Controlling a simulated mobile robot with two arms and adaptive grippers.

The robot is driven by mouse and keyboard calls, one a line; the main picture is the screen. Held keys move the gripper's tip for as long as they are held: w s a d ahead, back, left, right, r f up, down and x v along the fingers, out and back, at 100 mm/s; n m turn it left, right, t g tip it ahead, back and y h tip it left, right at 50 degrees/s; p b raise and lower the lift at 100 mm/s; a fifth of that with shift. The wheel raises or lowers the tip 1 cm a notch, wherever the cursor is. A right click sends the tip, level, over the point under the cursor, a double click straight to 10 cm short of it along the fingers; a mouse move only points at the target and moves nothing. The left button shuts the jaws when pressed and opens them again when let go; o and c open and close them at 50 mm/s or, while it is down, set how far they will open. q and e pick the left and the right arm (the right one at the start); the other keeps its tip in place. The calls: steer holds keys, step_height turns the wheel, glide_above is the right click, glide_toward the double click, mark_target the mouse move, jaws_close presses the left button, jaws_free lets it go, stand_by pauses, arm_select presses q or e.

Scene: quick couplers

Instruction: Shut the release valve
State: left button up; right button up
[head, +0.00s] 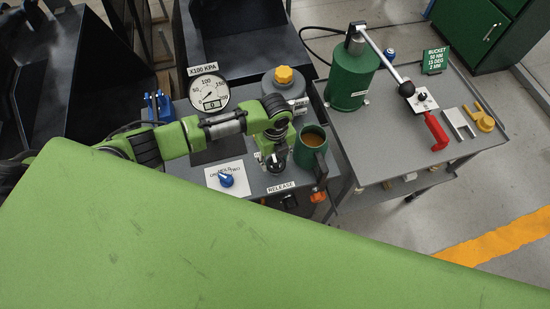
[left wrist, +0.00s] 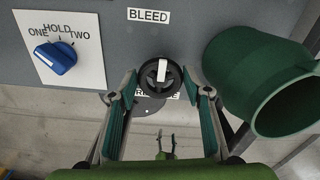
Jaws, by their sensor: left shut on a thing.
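In the left wrist view a round black knob (left wrist: 161,76) with a white bar across its top stands on the grey bench. It sits between the BLEED label (left wrist: 149,15) and the partly hidden RELEASE label (left wrist: 172,97). My left gripper (left wrist: 163,92) has one finger on each side of the knob and is shut on it. In the head view the left gripper (head: 275,162) is over the front of the bench, above the RELEASE label (head: 281,187). A small two-pronged shape (left wrist: 166,145) low in the wrist view seems to be my right gripper, too small to judge.
A green mug (head: 311,147) of brown liquid stands close right of the left gripper. A blue selector knob (head: 226,180) is to its left. A pressure gauge (head: 209,93) and a grey canister (head: 284,85) with a yellow cap stand behind. A green pump (head: 352,76) is on the right cart.

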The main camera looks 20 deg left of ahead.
mark_target(275, 162)
arm_select(q)
steer(key=o, duration=1.1)
steer(key=shift+r, duration=0.1)
step_height(275, 162, up, 12)
steer(key=shift+f, duration=0.1)
